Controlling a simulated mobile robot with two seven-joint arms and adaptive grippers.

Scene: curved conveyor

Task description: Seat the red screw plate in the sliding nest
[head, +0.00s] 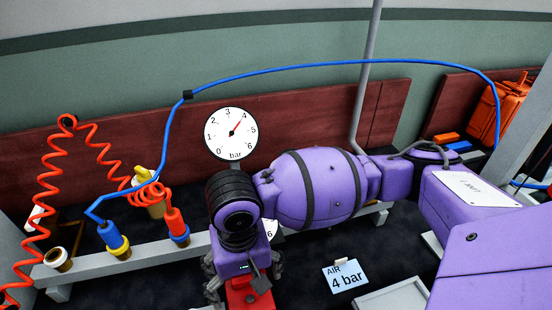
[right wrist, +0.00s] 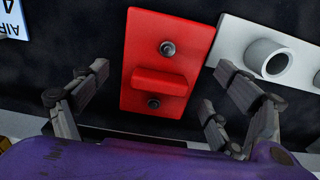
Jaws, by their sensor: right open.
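The red screw plate (right wrist: 165,40) lies below my right gripper in the right wrist view. It has a raised red bar across its middle and a dark screw on each side of the bar. In the head view only part of the plate (head: 240,300) shows at the bottom edge, under the gripper. My right gripper (right wrist: 160,88) is open, with its fingers on either side of the plate and the bar between them. I cannot tell whether they touch it. My left gripper is not in view. I cannot make out the sliding nest for certain.
A pale block with a round tube (right wrist: 270,58) sits close to the plate's right side. A card reading "AIR 4 bar" (head: 345,276) lies on the dark surface. A gauge (head: 231,133), a blue hose (head: 330,65) and coiled red hoses (head: 40,195) are behind and left.

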